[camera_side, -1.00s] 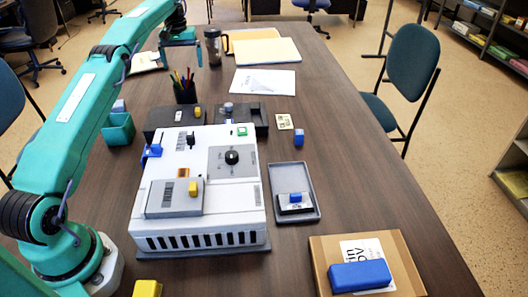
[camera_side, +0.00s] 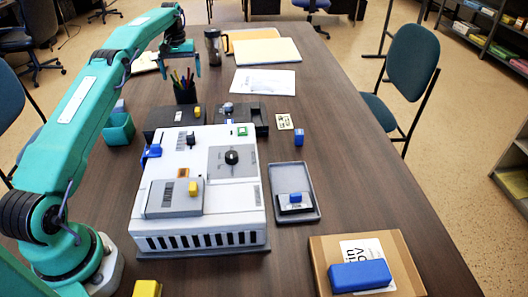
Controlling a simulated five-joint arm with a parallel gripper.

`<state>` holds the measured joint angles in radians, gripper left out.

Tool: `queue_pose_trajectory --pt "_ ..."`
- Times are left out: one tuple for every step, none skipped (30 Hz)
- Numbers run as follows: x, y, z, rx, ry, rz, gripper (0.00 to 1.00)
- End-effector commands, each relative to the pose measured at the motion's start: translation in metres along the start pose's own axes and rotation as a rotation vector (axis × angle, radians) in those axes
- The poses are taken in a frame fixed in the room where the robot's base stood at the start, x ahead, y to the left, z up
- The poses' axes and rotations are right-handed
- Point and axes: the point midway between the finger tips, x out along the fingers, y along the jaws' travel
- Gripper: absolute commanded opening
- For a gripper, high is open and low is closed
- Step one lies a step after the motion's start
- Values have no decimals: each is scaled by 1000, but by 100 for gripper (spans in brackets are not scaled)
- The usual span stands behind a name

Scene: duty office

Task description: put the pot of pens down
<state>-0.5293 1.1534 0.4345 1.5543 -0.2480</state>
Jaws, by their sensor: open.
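The pot of pens (camera_side: 185,95) is a dark cup with several coloured pens sticking up. It stands upright on the table (camera_side: 345,160), just behind the dark grey unit. My gripper (camera_side: 181,73) is open, above and behind the pot in the picture, at about the height of the pen tops or higher. It appears apart from the pot, though the pen tips overlap it closely in this view.
A dark jug (camera_side: 213,47) stands right of my gripper. Papers (camera_side: 264,80) and folders (camera_side: 268,51) lie behind. A white machine (camera_side: 200,185), a teal bin (camera_side: 118,129), a grey tray (camera_side: 294,190) and a cardboard box (camera_side: 368,266) stand nearer. The table's right side is mostly clear.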

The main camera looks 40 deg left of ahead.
Motion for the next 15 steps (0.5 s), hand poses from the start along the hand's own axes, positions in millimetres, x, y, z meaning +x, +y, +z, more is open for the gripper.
queue_pose_trajectory --pt "1 0 0 0 0 0 98" --pt "2 0 0 0 0 0 98" --pt "2 0 0 0 1 0 98" --pt "2 0 0 0 1 0 98" --pt "3 0 0 0 1 0 98" --pt "3 0 0 0 1 0 98" --pt "3 0 0 0 1 0 98" --pt "3 0 0 0 1 0 98" --pt "3 0 0 0 1 0 98" --pt "4 0 0 0 1 0 98" --pt "5 0 0 0 0 0 98" --pt "6 0 0 0 0 0 98" --pt "8 0 0 0 0 0 98" --pt "10 0 0 0 -1 0 98" --pt "12 0 1 0 -1 0 98"
